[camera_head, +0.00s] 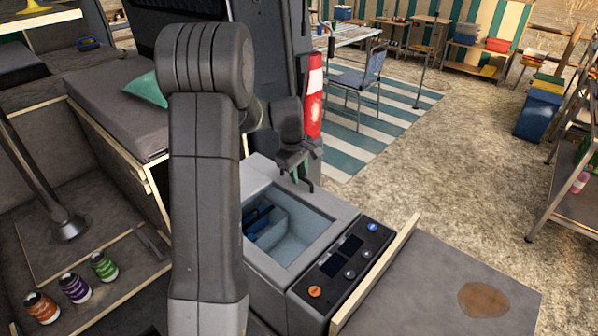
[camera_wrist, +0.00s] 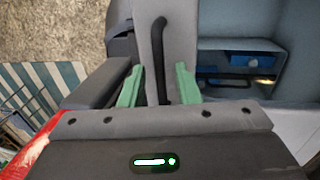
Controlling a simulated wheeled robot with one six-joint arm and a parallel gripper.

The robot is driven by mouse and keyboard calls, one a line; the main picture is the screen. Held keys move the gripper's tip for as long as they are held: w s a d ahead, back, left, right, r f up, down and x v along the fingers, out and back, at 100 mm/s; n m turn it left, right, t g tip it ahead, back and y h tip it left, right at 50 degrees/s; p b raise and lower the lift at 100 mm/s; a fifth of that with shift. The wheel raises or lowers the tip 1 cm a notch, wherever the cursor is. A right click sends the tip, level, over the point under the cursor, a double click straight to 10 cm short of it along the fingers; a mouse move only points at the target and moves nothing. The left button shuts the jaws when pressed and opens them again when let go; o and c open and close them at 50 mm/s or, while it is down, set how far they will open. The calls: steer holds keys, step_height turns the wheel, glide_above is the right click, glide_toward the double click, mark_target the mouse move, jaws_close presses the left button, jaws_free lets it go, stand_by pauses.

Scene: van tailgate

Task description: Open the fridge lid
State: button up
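The grey fridge (camera_head: 318,222) stands in the middle of the head view. Its top is open and shows a pale blue inside (camera_head: 290,238) with blue items; the inside also shows at the right of the wrist view (camera_wrist: 235,75). A light grey panel (camera_wrist: 180,35) with a black bar handle (camera_wrist: 158,45) runs beside the opening; I cannot tell whether it is the lid or the rim. My gripper (camera_head: 297,174) is over the fridge's far edge. Its green fingers (camera_wrist: 160,84) are apart, one each side of the bar; contact is unclear. My arm hides the fridge's left side.
A control panel (camera_head: 345,262) with knobs lies along the fridge's near right side. A grey board (camera_head: 425,290) is at front right. Open ground (camera_head: 450,165) lies to the right.

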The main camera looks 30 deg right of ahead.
jaws_close()
steer(key=shift+a+r+h+b, duration=0.3)
steer(key=shift+r+b, duration=0.3)
steer(key=shift+r, duration=0.1)
steer(key=s+a+r+t+h+b, duration=0.2)
steer(key=s+a+r+h+b, duration=0.2)
steer(key=a+r+h+b, duration=0.5)
steer(key=a+r+b, duration=0.6)
steer(key=r+b, duration=0.2)
steer(key=shift+s+a+t+b, duration=0.3)
steer(key=shift+s+t, duration=0.1)
steer(key=shift+r, duration=0.1)
